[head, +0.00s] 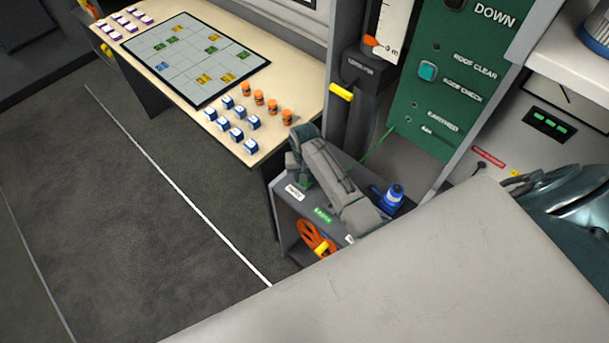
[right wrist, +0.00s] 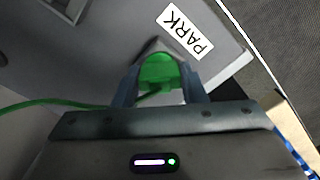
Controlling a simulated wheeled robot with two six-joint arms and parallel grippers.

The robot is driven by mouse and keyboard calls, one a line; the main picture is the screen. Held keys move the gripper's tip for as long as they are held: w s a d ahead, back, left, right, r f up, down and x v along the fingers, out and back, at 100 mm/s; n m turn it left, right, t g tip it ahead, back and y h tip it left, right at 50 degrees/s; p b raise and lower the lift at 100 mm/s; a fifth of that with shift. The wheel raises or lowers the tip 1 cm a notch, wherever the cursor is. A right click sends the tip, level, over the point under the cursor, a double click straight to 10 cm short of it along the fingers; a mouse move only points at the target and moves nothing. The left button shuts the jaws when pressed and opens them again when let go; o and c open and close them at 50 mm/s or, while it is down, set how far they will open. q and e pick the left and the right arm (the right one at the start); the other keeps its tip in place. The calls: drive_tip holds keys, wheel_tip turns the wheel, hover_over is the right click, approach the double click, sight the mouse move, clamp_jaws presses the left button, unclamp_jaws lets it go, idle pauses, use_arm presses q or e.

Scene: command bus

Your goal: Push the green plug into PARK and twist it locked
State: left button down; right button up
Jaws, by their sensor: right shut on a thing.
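The green plug (right wrist: 160,70) is between the two fingers of my right gripper (right wrist: 162,88) in the right wrist view. Its green cable (right wrist: 30,104) runs off to the left. The white PARK label (right wrist: 185,31) is just beyond the plug on a grey surface. In the head view, my right gripper (head: 299,168) points down at the grey cabinet top beside the PARK label (head: 295,192). The plug is mostly hidden there by my gripper. How deep the plug sits and whether it is turned cannot be told. My left gripper is not in view.
A blue plug (head: 391,198) stands on the cabinet right of my arm, near the green EARTH label (head: 323,215). An orange cable coil (head: 314,236) lies on the shelf below. A table (head: 262,140) with blue-white blocks and orange pieces stands to the left. Open floor lies left.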

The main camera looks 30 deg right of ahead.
drive_tip(key=shift+f+m, duration=0.1)
drive_tip(key=shift+m, duration=0.6)
drive_tip(key=o, duration=1.1)
drive_tip(key=shift+c, duration=0.2)
wheel_tip(320, 180, up, 10)
drive_tip(key=b, duration=0.2)
drive_tip(key=shift+w+f+b, duration=0.1)
drive_tip(key=shift+b, duration=0.3)
drive_tip(key=shift+r, duration=0.5)
